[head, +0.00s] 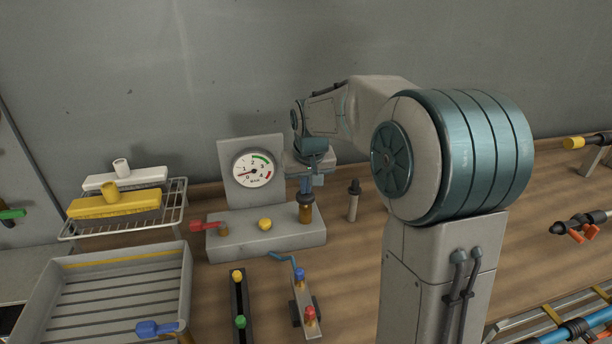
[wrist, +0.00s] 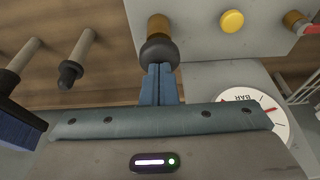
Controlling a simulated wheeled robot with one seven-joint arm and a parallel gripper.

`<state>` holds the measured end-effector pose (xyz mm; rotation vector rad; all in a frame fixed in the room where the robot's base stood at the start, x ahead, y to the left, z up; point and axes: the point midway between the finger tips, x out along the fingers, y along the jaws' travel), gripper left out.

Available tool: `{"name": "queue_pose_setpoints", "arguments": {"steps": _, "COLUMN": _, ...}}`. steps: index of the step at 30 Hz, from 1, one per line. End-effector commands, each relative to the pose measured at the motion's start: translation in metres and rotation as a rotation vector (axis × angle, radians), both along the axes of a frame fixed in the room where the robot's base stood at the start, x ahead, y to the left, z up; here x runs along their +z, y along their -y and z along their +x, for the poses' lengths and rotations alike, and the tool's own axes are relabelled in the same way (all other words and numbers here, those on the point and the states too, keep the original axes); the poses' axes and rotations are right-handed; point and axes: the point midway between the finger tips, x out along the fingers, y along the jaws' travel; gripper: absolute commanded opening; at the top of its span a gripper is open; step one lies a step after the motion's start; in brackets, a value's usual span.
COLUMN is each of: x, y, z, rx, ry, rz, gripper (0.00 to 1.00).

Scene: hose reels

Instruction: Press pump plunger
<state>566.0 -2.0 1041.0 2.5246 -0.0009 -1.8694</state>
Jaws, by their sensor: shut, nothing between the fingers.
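The pump is a grey block (head: 262,240) with an upright panel carrying a round pressure gauge (head: 252,170). The plunger is a dark knob (head: 306,199) on a brass-coloured stem at the block's right end; in the wrist view the knob (wrist: 158,52) and stem show at top centre. My gripper (head: 306,184) is shut and empty, pointing down right over the knob. In the wrist view its blue fingers (wrist: 158,72) are together, their tips at the knob; whether they touch it I cannot tell. The gauge's red needle points toward the left, near 1.
A yellow button (head: 265,225) and a red lever (head: 207,227) are on the same block. A dark-topped grey post (head: 353,201) stands close on the right. A wire rack (head: 172,208) with brushes and a grey tray (head: 40,300) lie left. Valve pieces stand in front.

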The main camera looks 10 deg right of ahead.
Motion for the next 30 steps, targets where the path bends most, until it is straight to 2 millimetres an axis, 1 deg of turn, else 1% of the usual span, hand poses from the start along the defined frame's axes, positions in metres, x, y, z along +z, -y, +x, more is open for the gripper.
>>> {"name": "queue_pose_setpoints", "arguments": {"steps": 1, "x": -0.005, "y": 0.000, "z": -0.001, "rx": 0.000, "ry": -0.008, "rz": 0.001, "gripper": 0.00}}
{"name": "queue_pose_setpoints", "arguments": {"steps": 9, "x": -0.005, "y": 0.000, "z": -0.002, "rx": 0.000, "ry": -0.014, "rz": 0.001, "gripper": 0.00}}
{"name": "queue_pose_setpoints", "arguments": {"steps": 11, "x": -0.004, "y": 0.000, "z": -0.002, "rx": 0.000, "ry": -0.015, "rz": 0.001, "gripper": 0.00}}
{"name": "queue_pose_setpoints", "arguments": {"steps": 14, "x": 0.003, "y": 0.000, "z": -0.003, "rx": 0.000, "ry": -0.014, "rz": 0.001, "gripper": 0.00}}
{"name": "queue_pose_setpoints", "arguments": {"steps": 17, "x": 0.016, "y": -0.001, "z": -0.003, "rx": 0.001, "ry": -0.011, "rz": 0.001, "gripper": 0.00}}
{"name": "queue_pose_setpoints", "arguments": {"steps": 22, "x": 0.048, "y": 0.000, "z": -0.002, "rx": 0.001, "ry": -0.003, "rz": 0.001, "gripper": 0.00}}
{"name": "queue_pose_setpoints", "arguments": {"steps": 23, "x": 0.051, "y": 0.000, "z": -0.004, "rx": 0.001, "ry": 0.001, "rz": 0.000, "gripper": 0.00}}
{"name": "queue_pose_setpoints", "arguments": {"steps": 27, "x": 0.083, "y": 0.000, "z": -0.014, "rx": 0.000, "ry": 0.004, "rz": 0.000, "gripper": 0.00}}
{"name": "queue_pose_setpoints", "arguments": {"steps": 30, "x": 0.103, "y": 0.000, "z": -0.019, "rx": 0.001, "ry": 0.004, "rz": 0.000, "gripper": 0.00}}
